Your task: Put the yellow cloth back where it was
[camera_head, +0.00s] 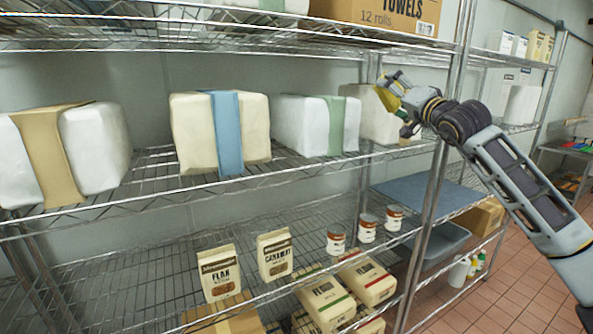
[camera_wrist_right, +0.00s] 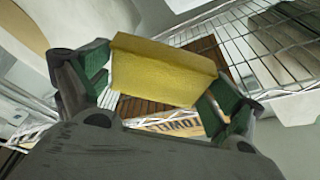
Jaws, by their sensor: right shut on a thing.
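The yellow cloth (camera_wrist_right: 160,72) is a folded, flat-sided piece held between the green finger pads of my right gripper (camera_wrist_right: 158,88) in the right wrist view. In the head view my right gripper (camera_head: 397,101) reaches in from the right, and a small part of the cloth (camera_head: 387,97) shows at its fingers. The gripper is at the height of the shelf with the wrapped bundles, in front of a pale bundle (camera_head: 366,117) that it partly hides. My left gripper is not in view.
The wire shelf (camera_head: 150,165) holds white and cream bundles with tan (camera_head: 50,155), blue (camera_head: 228,130) and green (camera_head: 335,125) bands. A metal post (camera_head: 440,170) stands close to my right arm. Bags (camera_head: 220,272) and jars (camera_head: 367,229) are below; a towels box (camera_head: 375,14) is above.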

